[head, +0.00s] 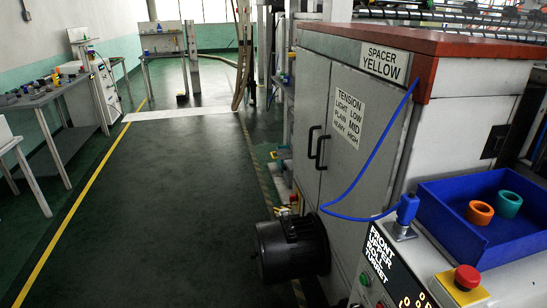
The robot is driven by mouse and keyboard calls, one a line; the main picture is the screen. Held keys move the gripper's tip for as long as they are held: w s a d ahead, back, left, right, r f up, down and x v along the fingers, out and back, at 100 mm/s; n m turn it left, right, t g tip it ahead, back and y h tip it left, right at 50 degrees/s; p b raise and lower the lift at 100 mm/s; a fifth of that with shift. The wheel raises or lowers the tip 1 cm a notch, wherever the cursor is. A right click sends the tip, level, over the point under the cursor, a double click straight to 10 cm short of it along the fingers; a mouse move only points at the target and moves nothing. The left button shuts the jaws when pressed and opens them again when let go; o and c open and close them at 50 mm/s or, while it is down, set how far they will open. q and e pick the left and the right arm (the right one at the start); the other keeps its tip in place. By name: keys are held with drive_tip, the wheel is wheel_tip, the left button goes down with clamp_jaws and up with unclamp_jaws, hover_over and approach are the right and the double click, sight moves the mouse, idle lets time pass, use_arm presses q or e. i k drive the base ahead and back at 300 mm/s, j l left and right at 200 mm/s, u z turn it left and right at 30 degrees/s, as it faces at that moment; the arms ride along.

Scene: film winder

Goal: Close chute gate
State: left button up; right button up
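I cannot make out a chute gate in the head view. Neither of my grippers is in view. A large grey machine cabinet (345,160) with a red-brown top (430,42) fills the right side. Its two doors are shut and have black handles (316,148). Signs on it read "SPACER YELLOW" (385,63) and "TENSION" (347,112). At the lower right is a control panel (385,270) labelled "FRONT UPPER ROLL TURRET".
A blue tray (440,228) holds an orange ring (480,213) and a teal ring (508,203). A red stop button (467,277) and a blue device (407,211) with a cable stand near it. A dark motor (290,248) juts into the aisle. The green floor (165,220) is clear; workbenches (45,105) stand left.

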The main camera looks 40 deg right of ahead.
sight(283, 155)
drive_tip(key=i+j, duration=0.4)
drive_tip(key=j, duration=0.2)
drive_tip(key=i+j+z, duration=0.15)
drive_tip(key=i, duration=0.3)
drive_tip(key=i+j+z, duration=0.15)
drive_tip(key=i, duration=0.3)
drive_tip(key=i+j+z, duration=0.2)
drive_tip(key=i+j, duration=0.15)
drive_tip(key=i+z, duration=0.15)
drive_tip(key=i, duration=0.95)
drive_tip(key=i+z, duration=0.2)
drive_tip(key=i, duration=0.9)
